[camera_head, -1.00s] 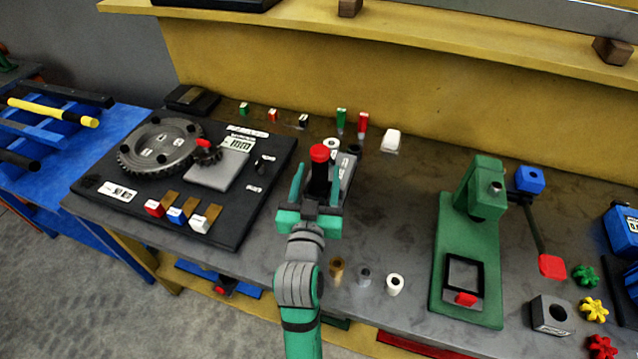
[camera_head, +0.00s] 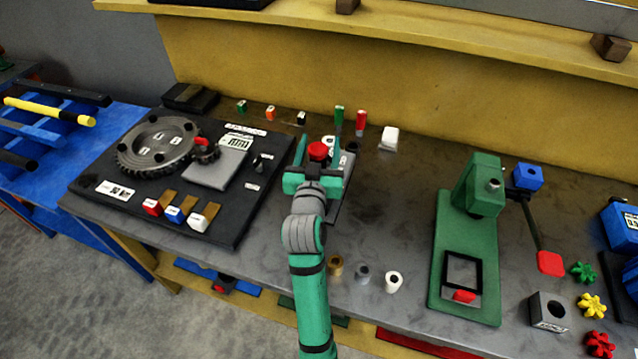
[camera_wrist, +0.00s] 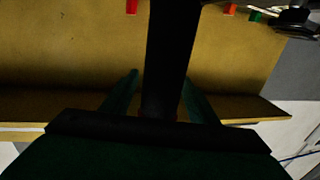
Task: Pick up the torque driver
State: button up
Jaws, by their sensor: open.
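The torque driver (camera_head: 318,150) has a red cap and a black body and stands upright on the workbench, in a grey holder partly hidden by my gripper. My gripper (camera_head: 317,163) is open, with one green finger on each side of the driver. In the wrist view the driver's black body (camera_wrist: 168,60) runs up between the two fingers (camera_wrist: 161,88). A gap seems to show beside the left finger; contact on the right cannot be told. The driver's lower part is hidden in the head view.
A black board with a large gear (camera_head: 160,147) lies to the left. A green press (camera_head: 470,235) stands to the right. A green-handled item (camera_head: 339,117) and a red-handled one (camera_head: 361,120) stand behind the gripper. Small bushings (camera_head: 363,273) sit in front. A yellow shelf (camera_head: 420,35) overhangs behind.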

jog(key=shift+s+a, duration=0.1)
grip_shut()
jog(key=shift+r, duration=0.1)
